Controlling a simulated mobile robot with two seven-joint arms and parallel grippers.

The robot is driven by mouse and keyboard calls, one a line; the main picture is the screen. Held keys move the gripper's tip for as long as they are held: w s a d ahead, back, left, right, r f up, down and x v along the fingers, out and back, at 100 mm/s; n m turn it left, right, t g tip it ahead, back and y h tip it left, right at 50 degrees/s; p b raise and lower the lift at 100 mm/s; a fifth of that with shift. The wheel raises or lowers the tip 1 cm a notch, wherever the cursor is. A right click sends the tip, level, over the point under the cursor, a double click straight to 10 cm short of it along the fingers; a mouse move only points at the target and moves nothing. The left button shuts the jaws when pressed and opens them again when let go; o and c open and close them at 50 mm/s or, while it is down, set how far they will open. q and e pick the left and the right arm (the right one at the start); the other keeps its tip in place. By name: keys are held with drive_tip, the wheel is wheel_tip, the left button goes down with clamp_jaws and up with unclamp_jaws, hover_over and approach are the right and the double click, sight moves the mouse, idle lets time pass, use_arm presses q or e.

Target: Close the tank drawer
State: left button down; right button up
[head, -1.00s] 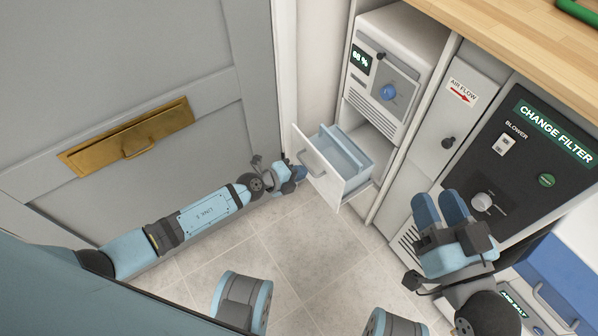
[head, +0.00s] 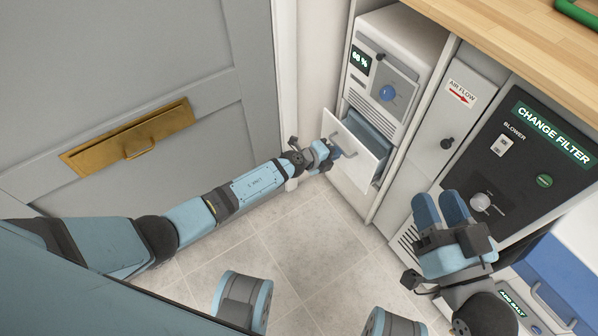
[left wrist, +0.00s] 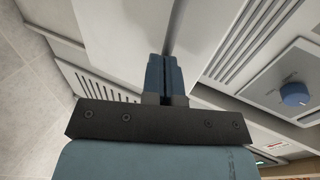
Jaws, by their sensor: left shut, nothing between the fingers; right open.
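The tank drawer (head: 352,158) is a white-fronted drawer with a grey bar handle and a blue tank (head: 368,135) inside, below the white unit with the "66 %" display. It stands partly open. My left gripper (head: 334,151) is shut and empty, with its tips at the drawer's front near the handle. In the left wrist view the shut blue fingers (left wrist: 164,75) point at the white drawer front (left wrist: 125,30); I cannot tell whether they touch. My right gripper (head: 440,207) is open and empty, in front of the black blower panel, away from the drawer.
The white unit (head: 400,60) with a blue knob sits above the drawer. A grey door (head: 130,70) with a brass plate is at the left. A narrow "AIR FLOW" panel (head: 445,120) and black "CHANGE FILTER" panel (head: 520,180) stand right. The tiled floor (head: 290,240) is clear.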

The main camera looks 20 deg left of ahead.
sight(349, 143)
use_arm(q)
drive_tip(key=w+d, duration=0.2)
drive_tip(key=w+d+b, duration=0.1)
drive_tip(key=w+d, duration=0.1)
drive_tip(key=w, duration=0.1)
drive_tip(key=shift+f, duration=0.1)
drive_tip(key=shift+w+d, duration=0.1)
drive_tip(key=shift+w, duration=0.15)
drive_tip(key=shift+r, duration=0.2)
use_arm(e)
wheel_tip(349, 143, down, 2)
drive_tip(key=shift+w+a+f+n+g, duration=0.1)
drive_tip(key=shift+f+n+g, duration=0.2)
drive_tip(key=shift+g, duration=0.3)
use_arm(q)
drive_tip(key=shift+w, duration=0.1)
use_arm(e)
drive_tip(key=shift+r, duration=0.15)
